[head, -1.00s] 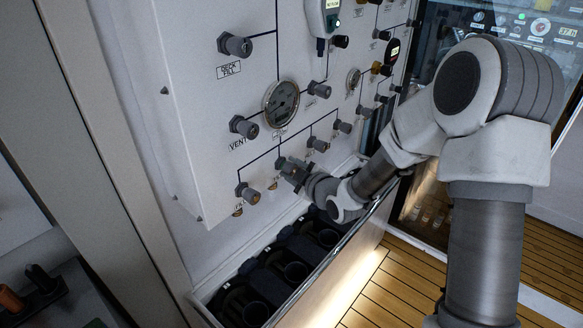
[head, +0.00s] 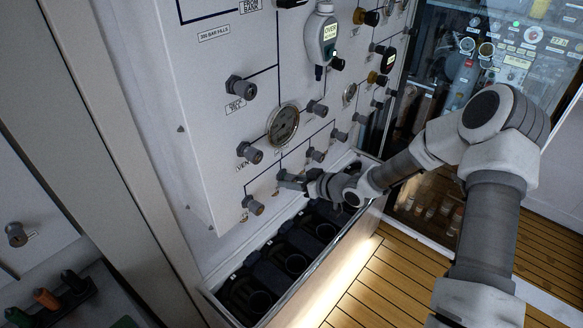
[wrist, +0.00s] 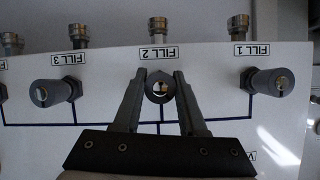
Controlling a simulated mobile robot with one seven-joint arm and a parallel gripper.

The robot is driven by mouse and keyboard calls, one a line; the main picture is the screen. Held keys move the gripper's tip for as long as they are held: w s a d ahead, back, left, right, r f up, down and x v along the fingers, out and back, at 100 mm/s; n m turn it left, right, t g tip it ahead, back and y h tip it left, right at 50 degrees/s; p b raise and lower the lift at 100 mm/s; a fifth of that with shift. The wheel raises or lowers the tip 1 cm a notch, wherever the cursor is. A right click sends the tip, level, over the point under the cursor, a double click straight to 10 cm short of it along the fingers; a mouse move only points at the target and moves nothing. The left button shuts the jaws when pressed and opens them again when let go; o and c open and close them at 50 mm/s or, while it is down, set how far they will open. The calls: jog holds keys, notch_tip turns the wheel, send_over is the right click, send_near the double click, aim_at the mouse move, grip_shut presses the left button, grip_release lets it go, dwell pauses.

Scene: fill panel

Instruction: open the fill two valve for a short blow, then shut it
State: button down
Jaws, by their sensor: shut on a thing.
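The fill two valve (wrist: 160,88) shows in the wrist view as a round grey knob under an upside-down FILL 2 label. My gripper (wrist: 160,78) has one finger on each side of this knob and is shut on it. In the head view my gripper (head: 288,181) is at the white panel (head: 215,135), at the second knob from the left in the bottom row. The gripper hides most of that knob there, and I cannot tell how far it is turned.
The fill one valve (wrist: 268,82) and fill three valve (wrist: 52,93) flank the gripper, apart from it. A pressure gauge (head: 283,125) and vent knob (head: 250,152) are above in the head view. A trough (head: 335,247) with dark round holders stands below the panel.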

jog(key=m+g+y+p, duration=0.1)
jog(key=m+p, duration=0.1)
jog(key=shift+a+r+p, duration=0.1)
jog(key=shift+p, duration=0.25)
jog(key=shift+m+g+y, duration=0.9)
jog(key=shift+m, duration=0.4)
jog(key=shift+s, duration=0.1)
jog(key=shift+c, duration=2.4)
grip_release()
jog(key=b+v, duration=0.2)
jog(key=v, duration=1.5)
jog(key=shift+d+b, duration=0.25)
jog(key=shift+b, duration=0.05)
